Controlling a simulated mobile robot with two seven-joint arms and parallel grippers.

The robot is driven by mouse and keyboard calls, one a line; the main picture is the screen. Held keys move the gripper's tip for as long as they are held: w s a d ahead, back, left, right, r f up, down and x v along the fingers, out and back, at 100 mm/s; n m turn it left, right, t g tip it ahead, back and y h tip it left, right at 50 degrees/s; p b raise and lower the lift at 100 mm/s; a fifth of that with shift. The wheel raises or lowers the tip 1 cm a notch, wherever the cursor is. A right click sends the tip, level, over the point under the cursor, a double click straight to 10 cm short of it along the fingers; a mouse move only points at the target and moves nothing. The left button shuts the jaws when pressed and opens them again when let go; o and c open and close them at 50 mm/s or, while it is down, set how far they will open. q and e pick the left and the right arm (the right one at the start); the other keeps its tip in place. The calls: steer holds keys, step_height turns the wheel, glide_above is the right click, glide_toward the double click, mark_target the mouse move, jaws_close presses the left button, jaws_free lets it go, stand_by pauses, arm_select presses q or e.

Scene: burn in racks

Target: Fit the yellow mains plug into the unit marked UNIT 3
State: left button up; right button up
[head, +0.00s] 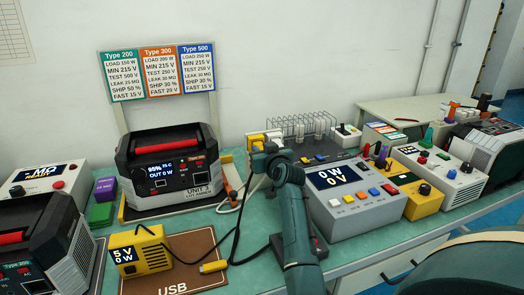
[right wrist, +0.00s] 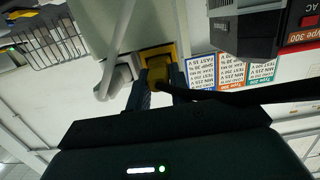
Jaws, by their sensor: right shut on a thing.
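UNIT 3 (head: 170,165) is a black and grey power unit on the green bench, left of centre, with a lit screen. Its edge also shows upside down in the right wrist view (right wrist: 262,35). My right gripper (right wrist: 160,88) is shut on the yellow mains plug (right wrist: 159,76), from which a dark cable runs right. The plug is right at a yellow-framed fitting (right wrist: 160,52); I cannot tell whether they touch. In the head view my right gripper (head: 263,158) is right of UNIT 3, and my arm hides most of the plug. My left gripper is out of view.
A yellow USB meter (head: 138,250) and its cable lie on a brown mat (head: 195,245) in front of UNIT 3. A grey load box (head: 362,208) stands right of my arm. A wire rack (head: 300,122) is behind. Another unit (head: 45,250) is at the left.

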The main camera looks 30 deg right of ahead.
jaws_close()
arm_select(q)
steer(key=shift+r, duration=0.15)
arm_select(e)
steer(key=shift+s, duration=0.1)
arm_select(q)
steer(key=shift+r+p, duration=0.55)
steer(key=shift+p, duration=0.15)
arm_select(e)
steer(key=shift+s+a, duration=0.15)
steer(key=shift+s, duration=0.5)
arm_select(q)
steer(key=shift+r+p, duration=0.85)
arm_select(e)
steer(key=shift+f+v, duration=0.2)
steer(key=shift+v, duration=1.15)
